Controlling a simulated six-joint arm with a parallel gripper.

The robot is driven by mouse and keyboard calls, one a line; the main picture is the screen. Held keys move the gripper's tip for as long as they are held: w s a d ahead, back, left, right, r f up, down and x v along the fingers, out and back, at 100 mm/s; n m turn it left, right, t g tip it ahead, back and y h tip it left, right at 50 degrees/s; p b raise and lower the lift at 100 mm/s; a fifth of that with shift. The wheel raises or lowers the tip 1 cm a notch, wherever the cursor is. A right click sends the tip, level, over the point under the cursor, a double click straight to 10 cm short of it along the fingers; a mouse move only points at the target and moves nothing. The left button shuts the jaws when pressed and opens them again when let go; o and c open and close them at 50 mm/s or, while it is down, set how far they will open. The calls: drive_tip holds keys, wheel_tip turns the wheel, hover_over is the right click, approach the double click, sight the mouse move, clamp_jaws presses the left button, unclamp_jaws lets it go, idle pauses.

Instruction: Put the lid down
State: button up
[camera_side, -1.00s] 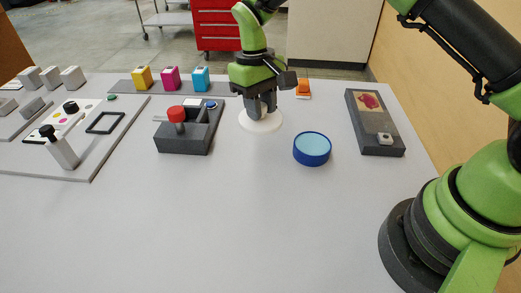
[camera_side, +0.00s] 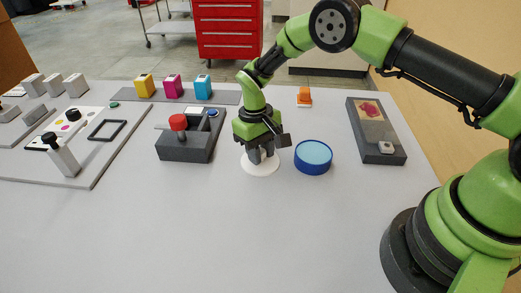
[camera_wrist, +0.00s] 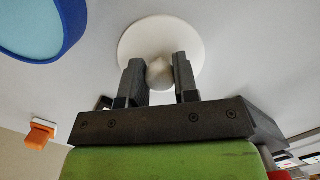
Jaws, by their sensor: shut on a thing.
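The lid (camera_side: 261,167) is a white disc with a rounded knob at its middle. My gripper (camera_side: 262,157) is over it, with its fingers around the knob. In the wrist view the gripper (camera_wrist: 160,75) has one finger on each side of the lid's knob, and the lid (camera_wrist: 140,38) spreads out behind the fingertips. The lid is low over the grey table; I cannot tell whether it touches the surface. A blue round container (camera_side: 313,157) with a light blue top face stands just right of the lid. It also shows at the upper left of the wrist view (camera_wrist: 75,22).
A dark grey fixture (camera_side: 185,148) with a red knob stands left of the lid. A dark slab (camera_side: 380,150) lies at the right, and an orange piece (camera_side: 304,97) stands behind. Yellow, magenta and cyan blocks line the back. The table's front (camera_side: 240,235) is clear.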

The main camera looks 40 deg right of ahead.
drive_tip(key=o, duration=0.9)
drive_tip(key=shift+f, duration=0.1)
drive_tip(key=r, duration=0.4)
drive_tip(key=w+r, duration=0.1)
drive_tip(key=r, duration=0.7)
drive_tip(key=shift+w+r, duration=0.15)
drive_tip(key=shift+w, duration=0.25)
wheel_tip(320, 180, up, 10)
drive_tip(key=t, duration=0.2)
hover_over(267, 160)
drive_tip(key=s+d+r+m+t+y, duration=0.1)
drive_tip(key=s+d+r+m+t, duration=0.1)
drive_tip(key=s+r, duration=0.55)
drive_tip(key=shift+s+d+r+m+t+y, duration=0.25)
drive_tip(key=shift+s+t, duration=0.6)
drive_tip(key=shift+s, duration=1.65)
drive_tip(key=shift+s+d+m+t+y, duration=0.1)
drive_tip(key=shift+s+m+t, duration=0.5)
drive_tip(key=shift+s, duration=1.9)
drive_tip(key=shift+s+d+r+m+t+y, duration=0.15)
drive_tip(key=shift+s+t, duration=0.9)
drive_tip(key=shift+s, duration=1.45)
